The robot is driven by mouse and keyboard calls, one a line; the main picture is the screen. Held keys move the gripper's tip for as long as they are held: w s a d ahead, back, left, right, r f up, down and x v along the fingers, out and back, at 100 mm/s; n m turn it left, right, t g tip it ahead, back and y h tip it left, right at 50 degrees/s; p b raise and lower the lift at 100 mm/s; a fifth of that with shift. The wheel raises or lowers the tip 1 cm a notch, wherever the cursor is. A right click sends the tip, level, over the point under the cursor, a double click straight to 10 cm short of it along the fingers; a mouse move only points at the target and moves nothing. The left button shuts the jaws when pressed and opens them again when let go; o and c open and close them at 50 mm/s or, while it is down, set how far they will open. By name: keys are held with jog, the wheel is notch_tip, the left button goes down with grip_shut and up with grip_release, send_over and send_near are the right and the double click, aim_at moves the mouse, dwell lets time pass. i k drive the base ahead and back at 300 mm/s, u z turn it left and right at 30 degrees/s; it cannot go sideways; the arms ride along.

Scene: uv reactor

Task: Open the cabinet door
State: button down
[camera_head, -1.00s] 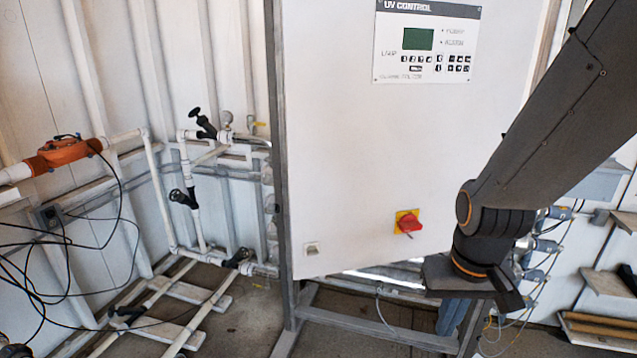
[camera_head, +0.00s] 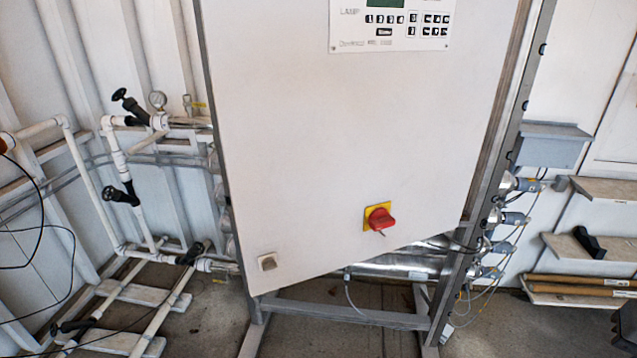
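The cabinet door is the large white front panel (camera_head: 330,140) in the middle of the head view. Its lower edge slants up to the right; I cannot tell whether it is shut or slightly ajar. A red rotary handle on a yellow plate (camera_head: 378,218) sits low on its right half. Part of the control panel (camera_head: 392,25) shows at the top. My gripper is not seen; a dark shape at the lower right corner is cut off and unclear.
A grey metal frame (camera_head: 345,315) surrounds and supports the cabinet. White pipes with black valves (camera_head: 122,195) stand at the left. Silver tubes with cables (camera_head: 510,218) stick out at the right. Wooden shelves (camera_head: 590,250) are at the far right. Some bare floor shows below the cabinet.

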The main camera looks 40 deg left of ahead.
aim_at(325, 122)
jog(key=z, duration=0.15)
jog(key=k, duration=0.85)
jog(key=u, duration=1.6)
jog(key=i, duration=0.55)
jog(key=u, duration=0.1)
